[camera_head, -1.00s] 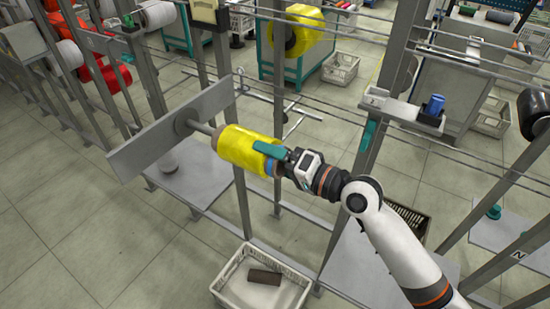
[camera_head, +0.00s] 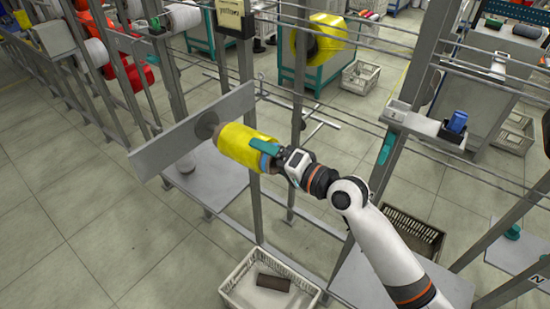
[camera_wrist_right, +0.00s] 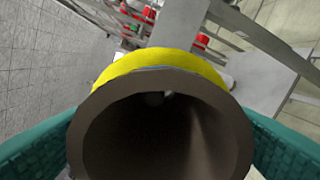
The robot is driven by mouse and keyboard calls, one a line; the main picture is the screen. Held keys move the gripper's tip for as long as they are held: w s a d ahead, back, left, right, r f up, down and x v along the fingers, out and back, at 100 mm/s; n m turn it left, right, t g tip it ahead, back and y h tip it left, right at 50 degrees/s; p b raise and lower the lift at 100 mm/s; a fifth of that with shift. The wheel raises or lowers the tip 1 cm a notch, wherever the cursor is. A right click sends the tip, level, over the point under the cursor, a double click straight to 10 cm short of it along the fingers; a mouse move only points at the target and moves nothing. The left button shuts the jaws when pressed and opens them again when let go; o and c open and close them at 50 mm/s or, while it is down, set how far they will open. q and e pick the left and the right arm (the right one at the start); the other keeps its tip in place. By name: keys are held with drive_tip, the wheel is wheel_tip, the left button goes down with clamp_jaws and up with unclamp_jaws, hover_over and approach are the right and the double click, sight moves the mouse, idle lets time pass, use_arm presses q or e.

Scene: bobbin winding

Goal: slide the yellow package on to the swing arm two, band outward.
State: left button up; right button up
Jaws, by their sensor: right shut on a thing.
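The yellow package (camera_head: 240,146) is on the spindle of a swing arm, whose long grey plate (camera_head: 172,146) has a round disc (camera_head: 206,124). The package's far end is close to the disc; I cannot tell whether they touch. A blue band (camera_head: 266,160) shows at the end facing my right gripper (camera_head: 268,153), away from the plate. That gripper is shut on the package, with teal fingers either side. In the right wrist view the brown core tube (camera_wrist_right: 92,120) opens toward me, with yellow yarn (camera_wrist_right: 160,60) behind its rim. My left gripper is not in view.
A white crate (camera_head: 240,298) with a dark brown block (camera_head: 272,282) stands on the floor below. Another yellow package (camera_head: 326,40) hangs at the back. Grey frame posts and thin rails (camera_head: 350,115) stand close around my right arm.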

drive_tip(key=shift+w+a, duration=0.1)
drive_tip(key=shift+a, duration=0.05)
drive_tip(key=shift+x, duration=2.2)
drive_tip(key=shift+f+b, duration=0.5)
drive_tip(key=shift+b, duration=0.05)
drive_tip(key=o, duration=1.5)
drive_tip(key=shift+c, duration=0.2)
